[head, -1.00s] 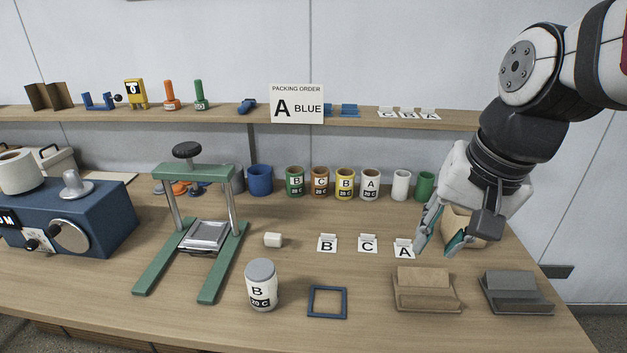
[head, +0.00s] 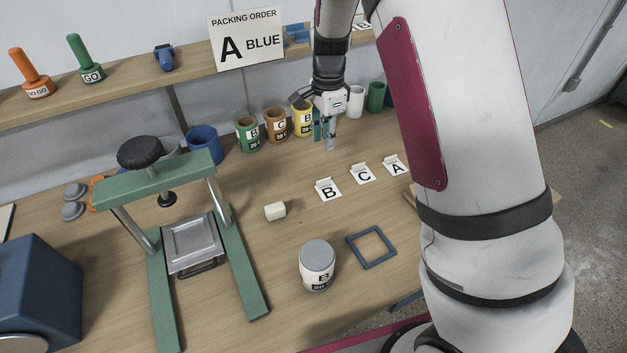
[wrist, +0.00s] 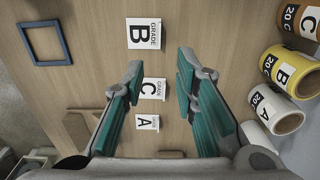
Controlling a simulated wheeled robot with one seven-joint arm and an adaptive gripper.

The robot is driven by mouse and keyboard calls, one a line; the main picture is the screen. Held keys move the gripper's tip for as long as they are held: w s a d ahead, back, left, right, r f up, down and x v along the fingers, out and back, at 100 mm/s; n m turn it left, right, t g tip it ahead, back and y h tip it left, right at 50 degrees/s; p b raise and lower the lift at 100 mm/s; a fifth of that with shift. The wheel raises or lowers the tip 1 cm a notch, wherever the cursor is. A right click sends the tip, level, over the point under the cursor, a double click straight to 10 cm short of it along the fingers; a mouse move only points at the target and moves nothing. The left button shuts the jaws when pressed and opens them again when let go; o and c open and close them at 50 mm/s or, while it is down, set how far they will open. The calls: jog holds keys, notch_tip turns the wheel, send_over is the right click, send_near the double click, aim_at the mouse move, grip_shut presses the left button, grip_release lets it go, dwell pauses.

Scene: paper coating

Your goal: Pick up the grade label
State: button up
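Three white grade labels stand in a row on the table: B (head: 328,190), C (head: 362,174) and A (head: 394,166). The wrist view shows them as B (wrist: 143,34), C (wrist: 152,90) and A (wrist: 147,122), each marked GRADE. My gripper (head: 324,138) is open and empty, fingers pointing down, above the table behind label B and in front of the yellow cup. In the wrist view my gripper's (wrist: 160,66) teal fingers are spread, with C between them in the picture and B just beyond the tips. No label is touched.
Cups stand behind the labels, including a yellow one (head: 302,119). A green press (head: 157,170) stands left. My arm covers the table's right side.

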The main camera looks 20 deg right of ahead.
aim_at(324, 179)
notch_tip(324, 179, down, 14)
jog(key=shift+f+p, duration=0.15)
jog(key=shift+p, duration=0.9)
grip_shut()
